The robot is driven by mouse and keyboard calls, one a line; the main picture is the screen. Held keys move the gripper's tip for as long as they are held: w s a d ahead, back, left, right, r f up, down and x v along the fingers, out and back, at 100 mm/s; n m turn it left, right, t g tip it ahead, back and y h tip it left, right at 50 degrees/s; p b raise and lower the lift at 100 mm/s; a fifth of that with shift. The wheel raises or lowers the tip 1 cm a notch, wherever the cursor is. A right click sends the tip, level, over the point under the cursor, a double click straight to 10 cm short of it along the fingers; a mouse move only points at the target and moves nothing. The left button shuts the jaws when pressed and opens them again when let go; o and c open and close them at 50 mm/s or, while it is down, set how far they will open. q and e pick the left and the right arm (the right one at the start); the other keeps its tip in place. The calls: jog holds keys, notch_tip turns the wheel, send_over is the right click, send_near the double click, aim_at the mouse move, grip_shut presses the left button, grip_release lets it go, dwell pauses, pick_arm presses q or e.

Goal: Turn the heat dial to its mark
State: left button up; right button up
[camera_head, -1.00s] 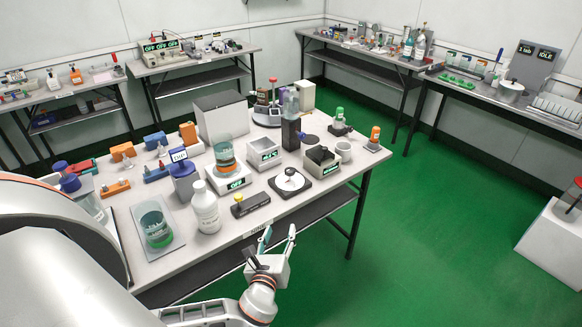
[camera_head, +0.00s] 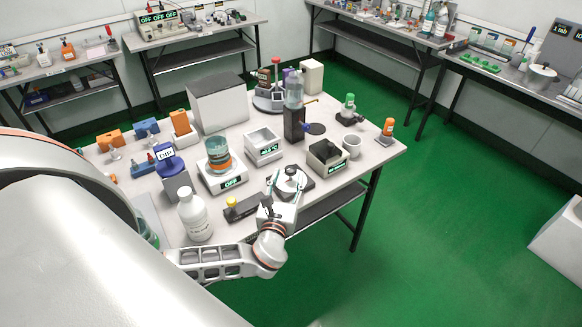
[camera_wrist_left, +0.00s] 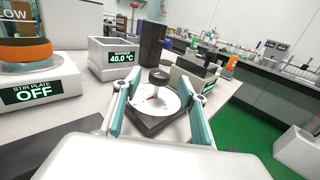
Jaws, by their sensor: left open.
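The heat dial (camera_head: 291,172) is a white round face with a dark knob on a dark square base, near the front edge of the table. In the left wrist view the dial face (camera_wrist_left: 149,101) shows a small red mark, and its black knob (camera_wrist_left: 158,77) stands up from it. My left gripper (camera_head: 287,184) is open at the near side of the dial and partly covers it in the head view. In the left wrist view its teal fingers stand on either side of the dial, with nothing gripped. I cannot tell whether they touch it.
A stir plate (camera_head: 233,182) reading OFF with a beaker (camera_head: 218,150) stands left of the dial. A 40.0 °C box (camera_head: 264,153) is behind it, and a dark open box (camera_head: 326,165) is to its right. A white bottle (camera_head: 194,218) and a yellow-knobbed block (camera_head: 241,208) stand left of my gripper.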

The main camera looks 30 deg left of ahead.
aim_at(290, 173)
pick_arm(q)
jog(key=x, duration=0.3)
jog(key=shift+w+a, duration=0.15)
jog(key=shift+w, duration=0.15)
jog(key=shift+w+a, duration=0.2)
jog(key=shift+w, duration=0.2)
jog(key=c, duration=1.1)
